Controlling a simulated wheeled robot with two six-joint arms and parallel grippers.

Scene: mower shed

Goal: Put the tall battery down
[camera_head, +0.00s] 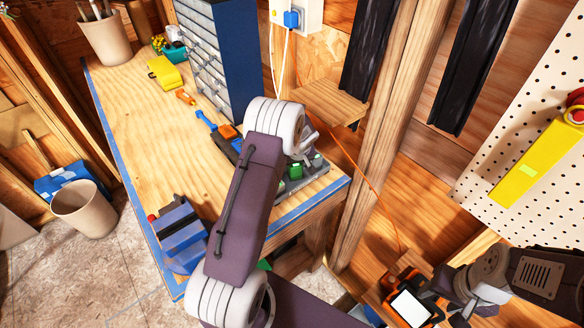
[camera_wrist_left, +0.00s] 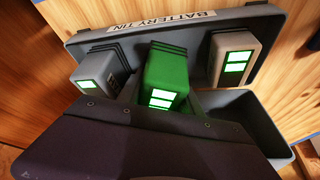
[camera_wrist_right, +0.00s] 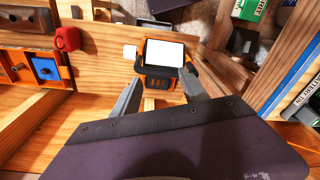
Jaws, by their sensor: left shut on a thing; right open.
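In the left wrist view my left gripper (camera_wrist_left: 162,108) is shut on a green battery (camera_wrist_left: 172,68) with lit green bars, apparently the tall battery. In the head view my left arm hides much of the tray, on the bench's near right corner. My right gripper (camera_wrist_right: 160,92) is open and empty, off the bench.
The bench (camera_head: 140,110) holds a blue drawer cabinet (camera_head: 232,60), a yellow item (camera_head: 165,72) and a blue item (camera_head: 180,235) at the front edge. An orange device with a white screen (camera_wrist_right: 163,55) is beyond my right fingers. The bench's left middle is clear.

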